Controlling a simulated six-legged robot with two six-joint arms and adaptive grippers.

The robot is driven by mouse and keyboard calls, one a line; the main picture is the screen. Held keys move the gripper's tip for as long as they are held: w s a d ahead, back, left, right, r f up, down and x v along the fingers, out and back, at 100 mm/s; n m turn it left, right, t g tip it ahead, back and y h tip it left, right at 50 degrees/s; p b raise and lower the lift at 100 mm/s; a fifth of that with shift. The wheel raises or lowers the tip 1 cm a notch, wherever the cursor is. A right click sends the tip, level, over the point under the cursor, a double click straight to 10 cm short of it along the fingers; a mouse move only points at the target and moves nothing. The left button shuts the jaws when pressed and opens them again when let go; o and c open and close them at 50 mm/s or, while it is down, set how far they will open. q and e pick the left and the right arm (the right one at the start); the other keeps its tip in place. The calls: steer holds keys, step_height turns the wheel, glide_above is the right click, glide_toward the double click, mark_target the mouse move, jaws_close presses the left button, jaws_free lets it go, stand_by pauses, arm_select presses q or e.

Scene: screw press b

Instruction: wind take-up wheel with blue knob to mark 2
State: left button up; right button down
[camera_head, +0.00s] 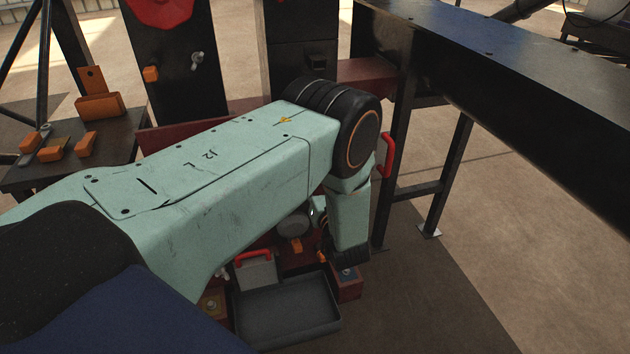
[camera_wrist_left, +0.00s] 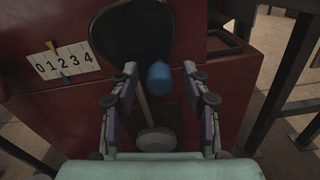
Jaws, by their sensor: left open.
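In the left wrist view the take-up wheel (camera_wrist_left: 128,35) is a dark disc on a dark red housing. Its blue knob (camera_wrist_left: 159,78) stands out at the disc's lower right. My left gripper (camera_wrist_left: 160,70) is open, with one finger on each side of the knob; I cannot tell whether either touches it. A white scale plate (camera_wrist_left: 67,61) marked 0 to 4 is left of the wheel. My arm hides wheel and knob in the head view.
A rod with a round grey end (camera_wrist_left: 155,140) lies below the knob. In the head view a grey tray (camera_head: 287,318) is beneath my arm, a red handle (camera_head: 389,156) right of it.

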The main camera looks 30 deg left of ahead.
arm_select(q)
steer(key=shift+c, duration=0.3)
jaws_close()
steer(key=shift+s, duration=0.1)
steer(key=m, duration=0.2)
steer(key=m+p, duration=0.1)
steer(key=shift+s+a+f, duration=0.2)
steer(key=shift+s+a, duration=0.1)
steer(key=s+a+r+m+p, duration=0.1)
steer(key=m+p, duration=0.3)
steer(key=m, duration=0.8)
steer(key=s+a+r+m+p, duration=0.2)
steer(key=s+r+m+p, duration=0.1)
steer(key=m, duration=0.9)
steer(key=shift+a+p, duration=0.15)
steer(key=shift+p, duration=0.3)
